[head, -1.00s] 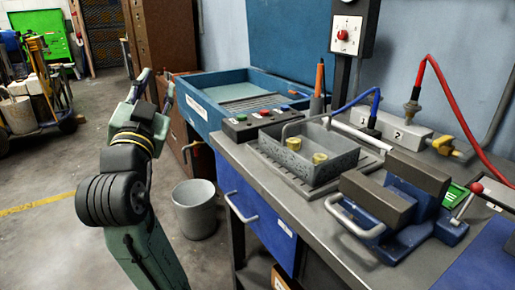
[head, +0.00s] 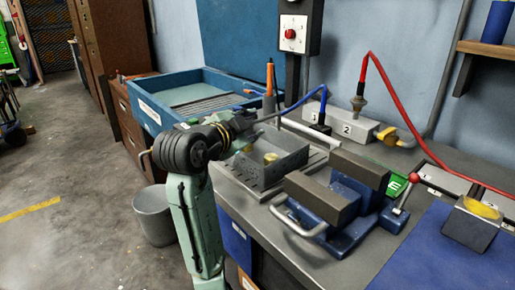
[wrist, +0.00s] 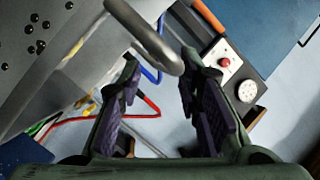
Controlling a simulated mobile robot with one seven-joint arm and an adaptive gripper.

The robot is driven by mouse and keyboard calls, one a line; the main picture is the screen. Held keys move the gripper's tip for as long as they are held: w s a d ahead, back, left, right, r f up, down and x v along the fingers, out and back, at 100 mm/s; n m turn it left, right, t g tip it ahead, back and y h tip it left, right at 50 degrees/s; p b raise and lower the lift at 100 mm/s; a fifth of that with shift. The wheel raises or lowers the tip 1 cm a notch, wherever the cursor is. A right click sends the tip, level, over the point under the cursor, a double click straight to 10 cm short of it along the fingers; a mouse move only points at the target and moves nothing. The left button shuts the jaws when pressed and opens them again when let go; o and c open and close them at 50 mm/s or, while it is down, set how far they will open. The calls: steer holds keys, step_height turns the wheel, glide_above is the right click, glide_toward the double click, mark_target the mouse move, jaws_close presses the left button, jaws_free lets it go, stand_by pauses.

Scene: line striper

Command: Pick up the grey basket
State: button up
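The grey basket (head: 285,158) stands on the workbench, with yellow pieces (head: 271,157) inside it. My arm hides its left part in the head view. In the wrist view its perforated wall (wrist: 45,45) fills the upper left, and its thick grey handle (wrist: 145,38) slants down to the fingertips. My gripper (wrist: 160,62) is open, with purple pads apart on either side of the handle's rounded end. I cannot tell whether the handle lies between the pads or just beyond them. In the head view my gripper (head: 243,127) is at the basket's left end, partly hidden.
A blue vise (head: 335,205) stands close in front of the basket. A grey block with numbered labels (head: 345,125), red and blue hoses and an orange-handled tool (head: 270,78) are behind it. A blue tray (head: 200,95) is at the back left. A grey bucket (head: 154,215) stands on the floor.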

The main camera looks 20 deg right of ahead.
mark_target(257, 121)
steer(key=x, duration=0.2)
steer(key=shift+w+d+r+p, duration=0.2)
steer(key=shift+d+p, duration=0.2)
steer(key=shift+w+d+f, duration=0.2)
steer(key=shift+w+d, duration=0.1)
steer(key=shift+w, duration=0.1)
steer(key=shift+c, duration=0.4)
jaws_close()
